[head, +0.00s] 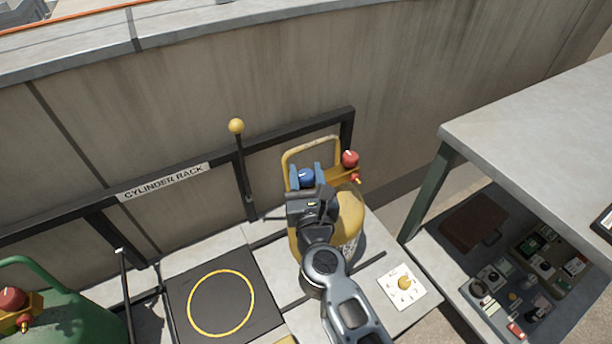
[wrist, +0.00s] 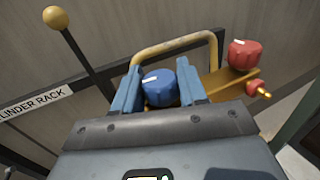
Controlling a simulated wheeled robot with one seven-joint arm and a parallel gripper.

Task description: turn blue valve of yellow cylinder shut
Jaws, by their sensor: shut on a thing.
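The yellow cylinder (head: 349,235) stands upright at the right end of the cylinder rack, with a yellow handle frame (wrist: 178,44) around its top. Its blue valve (wrist: 160,88) is a ribbed knob with a white mark; it also shows in the head view (head: 306,175). My gripper (head: 305,177) has its two blue fingers on either side of this knob and is shut on it; it fills the lower part of the wrist view (wrist: 160,92). A red knob (head: 350,159) sits to the right of the blue one, apart from my fingers. My gripper hides part of the cylinder's top.
A green cylinder (head: 70,318) with a red knob stands at the left. A black pad with a yellow ring (head: 222,303) is empty. A yellow-balled lever (head: 237,126) rises left of my gripper. A grey table (head: 540,130) stands at the right, the wall (head: 230,90) behind.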

